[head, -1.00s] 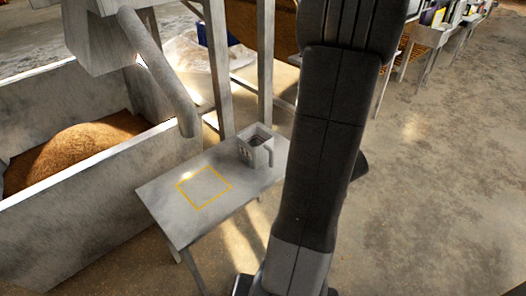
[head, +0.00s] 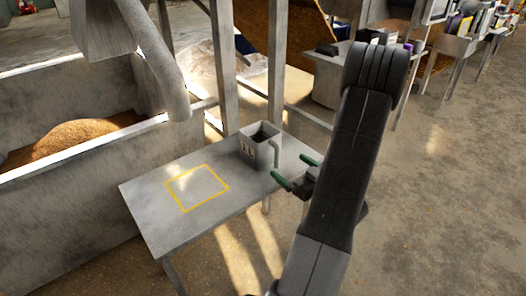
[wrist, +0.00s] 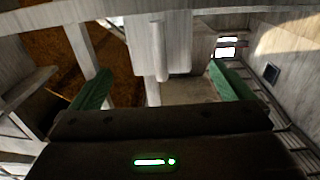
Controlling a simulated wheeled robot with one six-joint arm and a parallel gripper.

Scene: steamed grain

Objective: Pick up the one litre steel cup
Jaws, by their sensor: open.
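The grey steel cup (head: 258,150) stands upright on the small metal table (head: 150,190), near its far right corner. Its handle (head: 275,152) is on the right side, facing my gripper (head: 294,170). My gripper has green fingers; it is open and empty, just right of the cup and apart from it. In the wrist view, the cup (wrist: 183,45) is ahead, with its upright handle (wrist: 157,52) between the two spread fingers of my gripper (wrist: 160,85). The cup's far side is hidden.
A yellow square outline (head: 198,188) marks the table left of the cup. A chute (head: 160,65) hangs above the table's back left. A bin (head: 60,190) of grain (head: 70,138) stands left. Metal posts (head: 276,60) rise behind the cup. The floor (head: 440,200) at right is open.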

